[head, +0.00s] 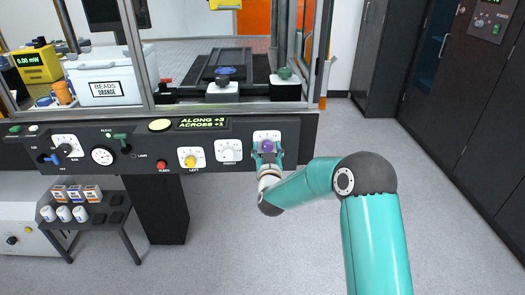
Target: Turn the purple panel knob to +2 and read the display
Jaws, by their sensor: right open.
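The purple knob (267,146) sits on a white dial plate (265,135) near the right end of the dark front panel (130,158). My right gripper (267,152) is at the knob, its open fingers on either side of it. Whether the fingers touch the knob, and where the knob points, is too small to tell. The display (203,123) on the panel's upper part reads "ALONG +3" and "ACROSS +1" in yellow-green letters. My left gripper is not in view.
A glazed enclosure stands above the panel. A small table (117,228) stands lower left. Grey floor is clear at right.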

